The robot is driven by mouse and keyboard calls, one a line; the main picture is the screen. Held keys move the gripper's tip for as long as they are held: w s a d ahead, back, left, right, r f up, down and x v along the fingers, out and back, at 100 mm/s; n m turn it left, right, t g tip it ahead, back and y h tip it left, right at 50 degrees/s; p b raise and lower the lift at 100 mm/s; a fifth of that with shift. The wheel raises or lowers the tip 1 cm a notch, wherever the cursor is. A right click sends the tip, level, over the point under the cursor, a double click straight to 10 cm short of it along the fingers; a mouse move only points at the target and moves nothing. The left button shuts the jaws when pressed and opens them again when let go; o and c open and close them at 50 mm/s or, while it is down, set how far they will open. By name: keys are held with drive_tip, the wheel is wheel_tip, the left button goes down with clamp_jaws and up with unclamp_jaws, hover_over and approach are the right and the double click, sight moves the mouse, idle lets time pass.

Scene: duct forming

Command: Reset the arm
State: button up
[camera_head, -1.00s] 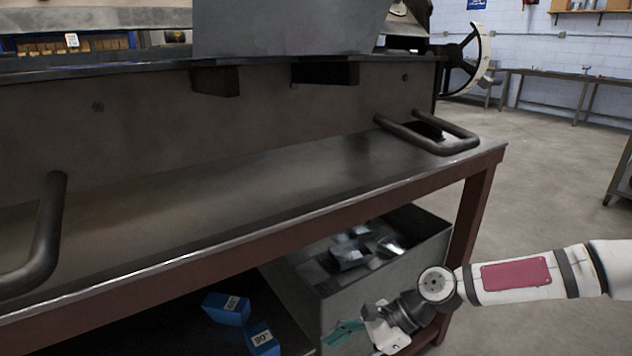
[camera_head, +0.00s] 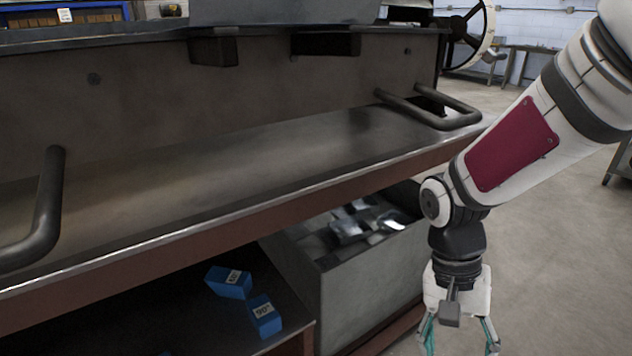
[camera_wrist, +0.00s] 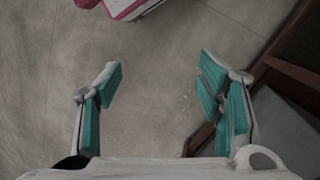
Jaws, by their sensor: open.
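My gripper (camera_head: 459,335) hangs pointing down at the lower right of the head view, in front of the grey bin. Its tips reach the bottom edge of that view. In the wrist view my gripper (camera_wrist: 158,92) shows two teal-padded fingers spread wide apart, with only bare concrete floor between them. It holds nothing.
A metal workbench (camera_head: 250,180) with bar handles (camera_head: 430,108) fills the left and middle. Below it stand a grey bin (camera_head: 360,290) of metal pieces and blue blocks (camera_head: 264,316) on a shelf (camera_head: 215,325). Open floor (camera_head: 560,240) lies to the right.

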drive_tip(key=s+a+r+n+t+y, duration=0.2)
drive_tip(key=s+r+n+t, duration=0.3)
drive_tip(key=s+r, duration=0.95)
wheel_tip(320, 180, up, 34)
drive_tip(key=n+t+p, duration=0.1)
drive_tip(key=t+p, duration=0.1)
drive_tip(key=p, duration=3.1)
drive_tip(key=shift+s+d+t, duration=0.15)
drive_tip(key=shift+d+t, duration=0.1)
drive_tip(key=shift+t, duration=0.15)
drive_tip(key=shift+f, duration=0.1)
